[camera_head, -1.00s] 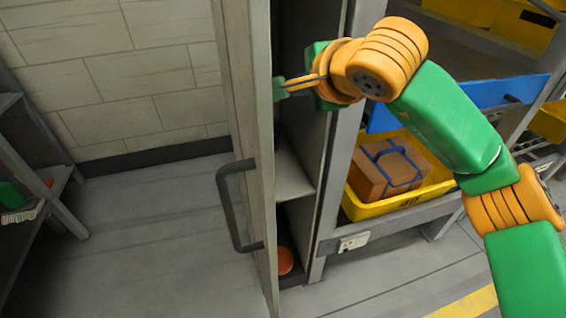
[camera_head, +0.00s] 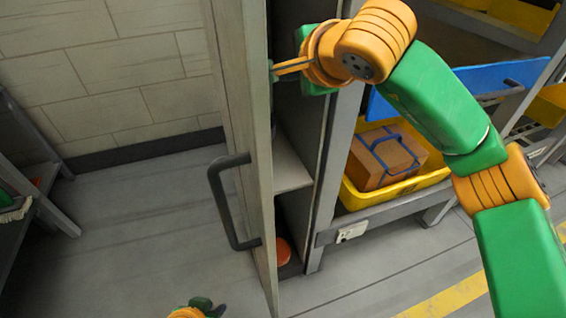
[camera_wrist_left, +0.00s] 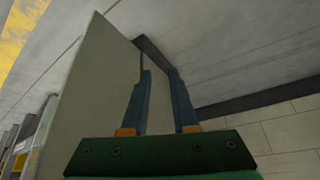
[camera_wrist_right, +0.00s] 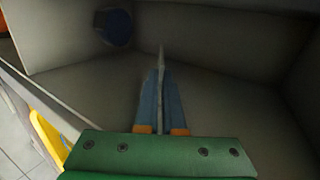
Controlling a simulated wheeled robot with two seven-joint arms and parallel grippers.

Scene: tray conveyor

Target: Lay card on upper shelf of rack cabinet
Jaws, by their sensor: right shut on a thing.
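The rack cabinet stands in the middle of the head view with its door (camera_head: 245,150) swung open and a grey handle (camera_head: 232,200) on it. My right gripper (camera_head: 280,68) is at the upper opening, partly hidden by the door. In the right wrist view its fingers (camera_wrist_right: 160,95) are shut on a thin pale card (camera_wrist_right: 161,62), seen edge-on above a grey shelf surface (camera_wrist_right: 220,95). My left gripper (camera_head: 203,306) shows at the bottom edge of the head view. In the left wrist view its fingers (camera_wrist_left: 158,100) are apart, beside a pale panel; contact is unclear.
A blue round thing (camera_wrist_right: 113,27) lies at the back of the shelf space. An orange thing (camera_head: 283,251) is low in the cabinet. To the right stands a yellow bin (camera_head: 350,199) with a strapped box (camera_head: 385,158). Floor left of the door is clear.

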